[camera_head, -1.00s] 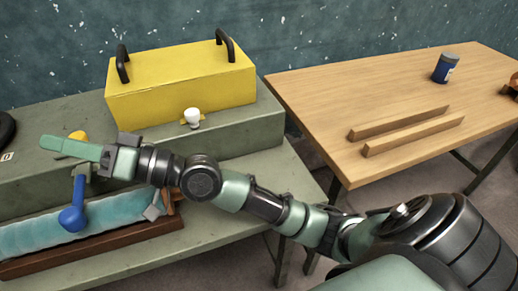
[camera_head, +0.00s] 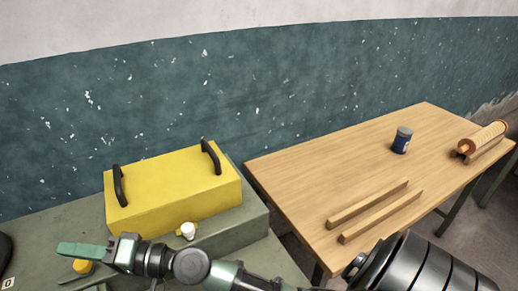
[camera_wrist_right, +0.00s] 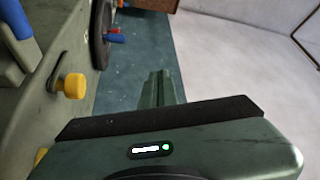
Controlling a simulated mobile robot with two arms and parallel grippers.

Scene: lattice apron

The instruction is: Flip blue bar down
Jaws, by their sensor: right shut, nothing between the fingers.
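The blue bar with its round end is below the frame of the head view now. In the right wrist view a blue-grey rounded piece (camera_wrist_right: 15,20) shows at the left edge; I cannot tell whether it is the bar. My right gripper (camera_head: 80,250) is at the lower left of the head view, with its green fingers together and empty, pointing left. My left gripper is not in view.
A yellow box (camera_head: 175,190) with two black handles stands on a grey-green bench (camera_head: 250,222), behind my right arm. A white knob (camera_head: 187,230) is in front of it. A wooden table (camera_head: 300,180) at right holds two wooden strips (camera_head: 380,215) and a blue can (camera_head: 402,140).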

